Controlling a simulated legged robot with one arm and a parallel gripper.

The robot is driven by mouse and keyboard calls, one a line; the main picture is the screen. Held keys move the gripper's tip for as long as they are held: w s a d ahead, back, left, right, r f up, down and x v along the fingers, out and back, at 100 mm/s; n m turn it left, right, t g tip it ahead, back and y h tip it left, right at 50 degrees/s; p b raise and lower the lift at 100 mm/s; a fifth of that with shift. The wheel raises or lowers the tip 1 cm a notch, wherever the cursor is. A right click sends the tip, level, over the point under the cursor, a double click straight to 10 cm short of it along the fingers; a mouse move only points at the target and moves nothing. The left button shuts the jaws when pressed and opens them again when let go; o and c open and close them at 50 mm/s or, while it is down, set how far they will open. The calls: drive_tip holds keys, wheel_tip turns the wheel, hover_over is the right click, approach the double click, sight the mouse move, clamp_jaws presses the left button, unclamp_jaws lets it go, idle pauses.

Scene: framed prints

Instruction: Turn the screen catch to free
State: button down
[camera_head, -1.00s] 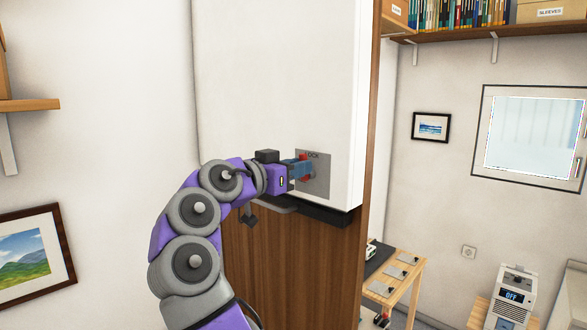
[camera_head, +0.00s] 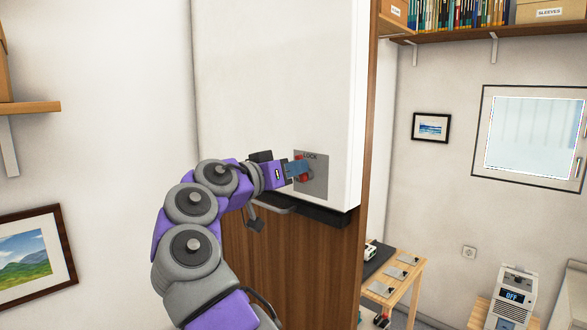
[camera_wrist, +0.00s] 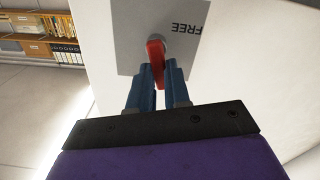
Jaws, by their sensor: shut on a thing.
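The screen catch is a red lever (camera_head: 304,178) on a grey plate (camera_head: 320,182) on the white panel's lower right part. LOCK is printed at the plate's top. The wrist view shows the red lever (camera_wrist: 157,60) up close against the plate (camera_wrist: 128,30), with the word FREE upside down to its right. My gripper (camera_head: 297,169) reaches in from the left, its blue fingers at the lever. In the wrist view my gripper (camera_wrist: 158,76) is shut on the lever, one finger on each side. The fingers partly hide the lever in the head view.
The white panel (camera_head: 275,80) stands out from a brown wooden panel (camera_head: 290,265), with a dark ledge (camera_head: 325,216) under it. A small wooden table (camera_head: 400,285) and a white device reading OFF (camera_head: 514,290) are at lower right. Framed prints hang on the walls.

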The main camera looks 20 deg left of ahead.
drive_tip(key=shift+w+a+f+n+p, duration=0.1)
drive_tip(key=shift+a+f+n+p, duration=0.25)
drive_tip(key=shift+n+p, duration=2.15)
drive_tip(key=shift+w+a+f+n+p, duration=0.15)
drive_tip(key=shift+f+n+p, duration=0.25)
drive_tip(key=shift+n+p, duration=2.15)
drive_tip(key=shift+w+a+f+n+p, duration=0.1)
drive_tip(key=shift+a+f+n+p, duration=0.25)
drive_tip(key=shift+n+p, duration=2.15)
drive_tip(key=shift+f, duration=0.15)
drive_tip(key=c, duration=1.4)
unclamp_jaws()
drive_tip(key=o, duration=0.3)
drive_tip(key=shift+w+a+f, duration=0.1)
drive_tip(key=shift+w+a, duration=0.05)
drive_tip(key=shift+a, duration=0.15)
drive_tip(key=shift+d, duration=0.1)
